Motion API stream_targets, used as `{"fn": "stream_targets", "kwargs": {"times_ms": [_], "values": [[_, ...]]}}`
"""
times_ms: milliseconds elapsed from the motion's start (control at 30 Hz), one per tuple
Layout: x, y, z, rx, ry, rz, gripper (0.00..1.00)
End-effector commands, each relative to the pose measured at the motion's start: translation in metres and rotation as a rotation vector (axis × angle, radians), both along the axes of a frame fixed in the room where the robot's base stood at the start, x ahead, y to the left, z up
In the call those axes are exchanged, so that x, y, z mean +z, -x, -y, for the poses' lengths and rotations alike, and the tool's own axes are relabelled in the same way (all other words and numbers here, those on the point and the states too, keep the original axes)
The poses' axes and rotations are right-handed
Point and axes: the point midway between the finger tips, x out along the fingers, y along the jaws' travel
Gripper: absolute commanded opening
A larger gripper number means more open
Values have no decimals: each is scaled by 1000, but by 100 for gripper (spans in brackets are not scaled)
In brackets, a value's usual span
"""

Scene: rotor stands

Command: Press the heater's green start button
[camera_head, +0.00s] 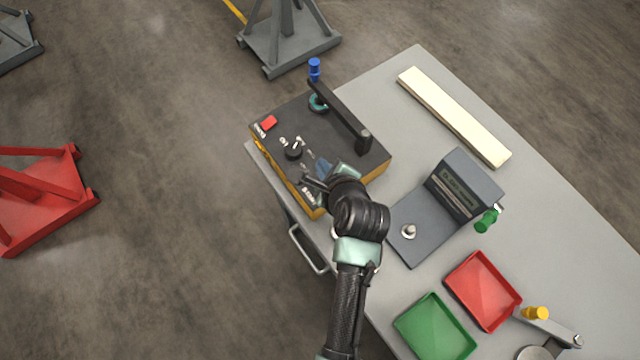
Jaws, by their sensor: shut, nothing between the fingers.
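The heater (285,118) is a low box with a dark top and yellow sides at the left end of the grey table. On its top are a red switch (268,122), a black knob (293,151) and a raised dark bar (341,117). My gripper (313,178) is shut and empty, over the heater's front right part, right of the knob. I cannot tell whether it touches the top. I cannot make out a green start button; my gripper and wrist hide part of that area.
A grey device (462,186) stands right of my wrist. A red tray (482,290) and a green tray (434,328) lie nearer on the table (400,85). A pale bar (453,116) lies along the far side. A blue-topped piece (314,69) stands at the heater's back.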

Motion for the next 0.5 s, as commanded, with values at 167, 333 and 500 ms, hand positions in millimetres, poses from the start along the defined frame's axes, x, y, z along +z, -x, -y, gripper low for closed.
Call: {"fn": "stream_targets", "kwargs": {"times_ms": [167, 333, 500], "values": [[-15, 0, 0, -1, 0, 1, 0], [-35, 0, 0, -1, 0, 1, 0], [-56, 0, 0, -1, 0, 1, 0]]}}
